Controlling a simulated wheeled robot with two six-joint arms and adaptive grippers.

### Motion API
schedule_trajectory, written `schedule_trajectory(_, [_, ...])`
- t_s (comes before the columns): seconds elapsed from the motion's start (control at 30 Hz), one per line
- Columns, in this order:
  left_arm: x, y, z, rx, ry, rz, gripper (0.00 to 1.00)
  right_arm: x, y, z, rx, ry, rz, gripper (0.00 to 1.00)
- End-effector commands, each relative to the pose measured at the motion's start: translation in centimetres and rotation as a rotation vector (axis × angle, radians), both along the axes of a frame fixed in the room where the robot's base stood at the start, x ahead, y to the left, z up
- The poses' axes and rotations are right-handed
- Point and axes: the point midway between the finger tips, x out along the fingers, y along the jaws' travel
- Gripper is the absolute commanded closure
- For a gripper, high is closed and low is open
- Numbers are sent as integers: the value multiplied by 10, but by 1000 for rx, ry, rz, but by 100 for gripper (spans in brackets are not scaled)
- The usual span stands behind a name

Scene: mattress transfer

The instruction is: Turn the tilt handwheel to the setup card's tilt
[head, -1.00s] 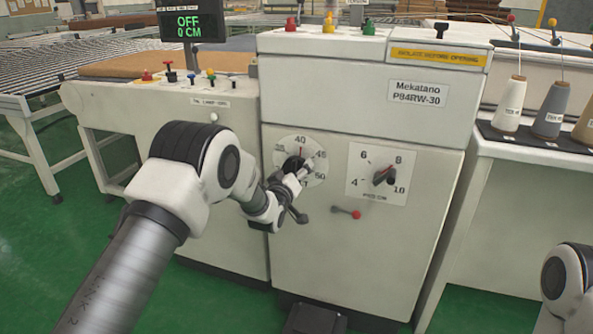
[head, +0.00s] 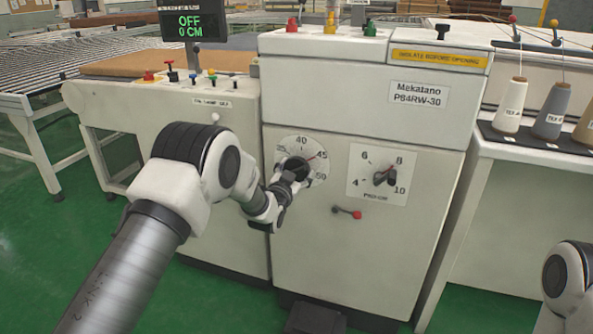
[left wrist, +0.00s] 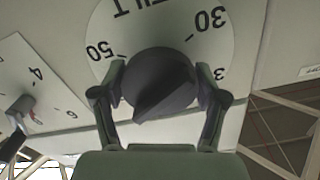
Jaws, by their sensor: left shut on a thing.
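The tilt handwheel (head: 299,164) is a dark round knob on a white dial (head: 318,172) on the machine's front panel. I cannot make out a setup card. My right gripper is outside the view.
To the right is a second dial (head: 377,176), marked 4 to 10, with a black knob. A red-tipped lever (head: 347,212) sits below. A display (head: 192,24) reads OFF, 0 CM. Thread cones (head: 551,110) stand at the right. Green floor is open at the left.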

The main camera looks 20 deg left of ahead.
Motion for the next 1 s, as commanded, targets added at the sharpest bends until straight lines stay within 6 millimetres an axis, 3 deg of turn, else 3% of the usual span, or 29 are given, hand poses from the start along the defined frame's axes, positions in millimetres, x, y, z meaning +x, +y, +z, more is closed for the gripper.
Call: schedule_trajectory(1.0, [0,3,3,925,-32,0,62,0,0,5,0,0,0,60])
